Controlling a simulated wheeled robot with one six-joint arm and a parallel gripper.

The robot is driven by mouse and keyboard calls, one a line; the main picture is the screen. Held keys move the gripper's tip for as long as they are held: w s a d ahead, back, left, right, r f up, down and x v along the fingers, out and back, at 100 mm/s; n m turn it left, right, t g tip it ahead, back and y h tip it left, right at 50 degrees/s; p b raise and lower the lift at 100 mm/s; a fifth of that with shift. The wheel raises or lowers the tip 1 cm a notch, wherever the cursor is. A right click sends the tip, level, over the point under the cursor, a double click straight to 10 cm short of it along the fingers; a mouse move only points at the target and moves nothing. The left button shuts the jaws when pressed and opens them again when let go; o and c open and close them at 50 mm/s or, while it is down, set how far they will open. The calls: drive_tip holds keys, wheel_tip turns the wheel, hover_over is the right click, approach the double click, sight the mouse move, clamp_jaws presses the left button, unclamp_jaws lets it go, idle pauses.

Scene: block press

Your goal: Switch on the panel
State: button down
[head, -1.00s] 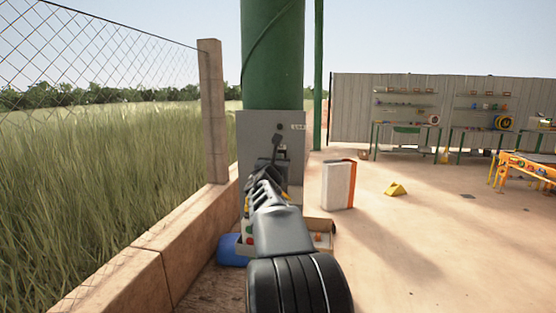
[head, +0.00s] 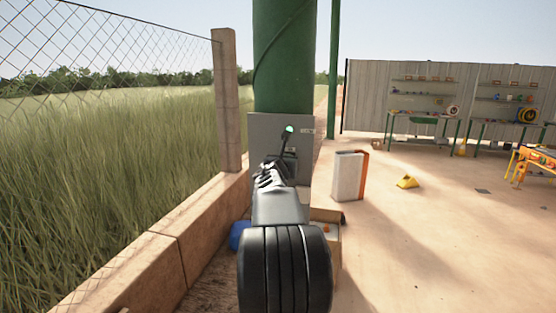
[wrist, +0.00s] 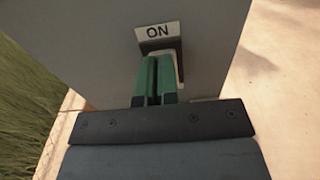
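The grey panel (head: 262,125) is mounted on the front of a green column. A small round lamp (head: 289,129) on it glows green. A dark lever or rod shows just below the lamp in the head view. In the wrist view, an ON label (wrist: 157,32) is on the panel face above a recessed slot. My gripper (wrist: 155,62) has its two green fingers side by side with only a thin dark gap, tips at the slot just below the label. It looks shut, with nothing clearly between the fingers. My arm partly hides the lower panel in the head view.
A low wall (head: 195,238) with a fence post runs along the left. A box (head: 326,231) and a blue object (head: 238,235) sit low by the column. A white and orange case (head: 347,176) and a yellow wedge (head: 406,181) stand right. Floor further right is mostly open.

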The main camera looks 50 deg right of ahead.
drive_tip(key=r+b+v, duration=0.1)
drive_tip(key=v, duration=1.3)
drive_tip(key=shift+r, duration=0.2)
drive_tip(key=shift+d, duration=0.1)
